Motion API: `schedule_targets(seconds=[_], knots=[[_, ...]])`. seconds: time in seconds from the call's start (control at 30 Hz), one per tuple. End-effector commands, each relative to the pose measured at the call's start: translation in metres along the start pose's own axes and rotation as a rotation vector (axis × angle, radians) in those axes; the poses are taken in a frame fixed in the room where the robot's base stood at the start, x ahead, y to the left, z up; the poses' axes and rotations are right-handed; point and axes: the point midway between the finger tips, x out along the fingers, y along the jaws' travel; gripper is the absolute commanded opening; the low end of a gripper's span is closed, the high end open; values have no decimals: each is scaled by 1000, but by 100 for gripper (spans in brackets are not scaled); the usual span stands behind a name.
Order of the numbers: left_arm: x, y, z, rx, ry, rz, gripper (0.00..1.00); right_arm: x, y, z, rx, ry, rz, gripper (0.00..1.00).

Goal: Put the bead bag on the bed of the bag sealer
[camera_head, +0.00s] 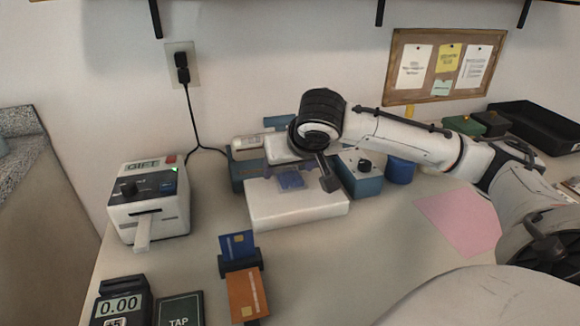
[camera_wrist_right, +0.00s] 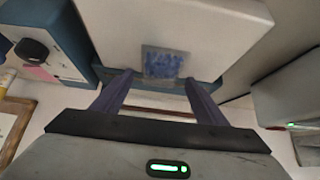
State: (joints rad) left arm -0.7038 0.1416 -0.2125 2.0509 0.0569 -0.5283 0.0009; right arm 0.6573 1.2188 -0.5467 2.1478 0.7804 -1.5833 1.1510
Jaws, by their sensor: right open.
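The bead bag (camera_head: 291,179), a small blue packet, lies on the white bed (camera_head: 297,211) of the bag sealer, near its back edge. In the right wrist view the bag (camera_wrist_right: 162,62) rests against the white bed (camera_wrist_right: 175,20). My right gripper (camera_head: 309,178) is just above the bed at the bag. In the right wrist view its two fingers are spread (camera_wrist_right: 160,78), one to either side of the bag, and apart from it. The sealer's blue housing with a black knob (camera_head: 360,173) stands right of the bed. My left gripper is not in view.
A white gift-label printer (camera_head: 149,205) stands at the left, its cable running to a wall socket. A card reader with blue and orange cards (camera_head: 243,275) is in front of the bed. A pink sheet (camera_head: 459,222) lies at right. A black tray (camera_head: 535,125) is at the back right.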

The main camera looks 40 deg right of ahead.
Motion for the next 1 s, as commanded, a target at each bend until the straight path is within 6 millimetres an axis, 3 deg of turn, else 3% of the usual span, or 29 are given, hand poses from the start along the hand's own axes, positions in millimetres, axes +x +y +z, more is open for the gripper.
schedule_targets(seconds=[0.17, 0.4, 0.6, 0.77, 1.0], knots=[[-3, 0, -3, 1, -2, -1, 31, -20, 0, -3, 0, 2, -2, 66], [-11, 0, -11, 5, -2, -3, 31, -73, -1, -4, -1, 5, -2, 66], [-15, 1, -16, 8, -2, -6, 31, -107, -1, -3, 0, 3, -2, 66], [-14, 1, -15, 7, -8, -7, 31, -119, 0, -2, 0, 1, 0, 66], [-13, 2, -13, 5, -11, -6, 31, -121, 0, -1, 1, 1, 0, 66]])
